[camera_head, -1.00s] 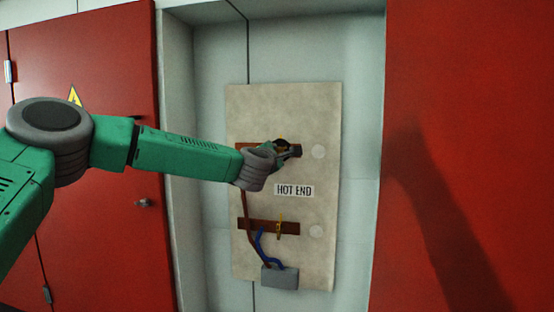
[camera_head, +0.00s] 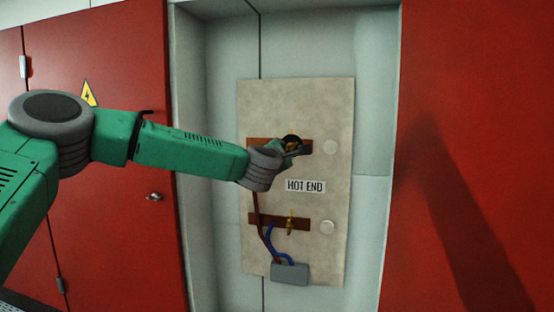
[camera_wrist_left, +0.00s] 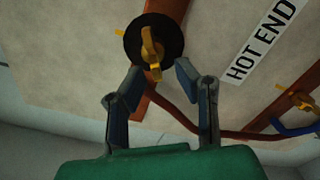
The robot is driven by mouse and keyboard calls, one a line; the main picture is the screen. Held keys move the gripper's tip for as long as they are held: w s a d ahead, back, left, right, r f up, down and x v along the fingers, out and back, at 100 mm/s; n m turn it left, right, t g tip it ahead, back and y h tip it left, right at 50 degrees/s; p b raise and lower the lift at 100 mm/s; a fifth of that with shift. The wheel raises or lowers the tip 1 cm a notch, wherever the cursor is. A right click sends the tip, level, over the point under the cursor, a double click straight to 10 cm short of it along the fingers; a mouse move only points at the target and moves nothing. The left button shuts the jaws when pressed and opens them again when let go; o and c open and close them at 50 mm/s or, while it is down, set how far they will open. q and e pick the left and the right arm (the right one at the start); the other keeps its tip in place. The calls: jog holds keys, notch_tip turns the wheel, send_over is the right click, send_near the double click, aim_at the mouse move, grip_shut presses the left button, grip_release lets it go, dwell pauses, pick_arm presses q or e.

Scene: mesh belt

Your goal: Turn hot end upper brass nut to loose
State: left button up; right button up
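The upper brass nut (camera_wrist_left: 152,48) is a wing-shaped piece on a black round disc (camera_wrist_left: 133,38), on the upper copper-brown bar (camera_head: 262,143) of the HOT END panel (camera_head: 295,105). My left gripper (camera_wrist_left: 157,72) is open in the left wrist view, its two fingers apart with the lower end of the nut near the gap between the tips. I cannot tell whether either finger touches it. In the head view the left gripper (camera_head: 294,151) is at the upper bar and hides part of the nut and disc. My right gripper is not in view.
A lower brass nut (camera_head: 290,223) stands on the lower bar (camera_head: 262,221), with blue and brown cables running to a grey box (camera_head: 290,273). White round discs lie right of both bars. The panel sits in a recess between red cabinet doors (camera_head: 95,150).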

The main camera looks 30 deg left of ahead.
pick_arm(q)
jog(key=v, duration=0.9)
jog(key=shift+s+a+f, duration=0.15)
jog(key=shift+s, duration=0.15)
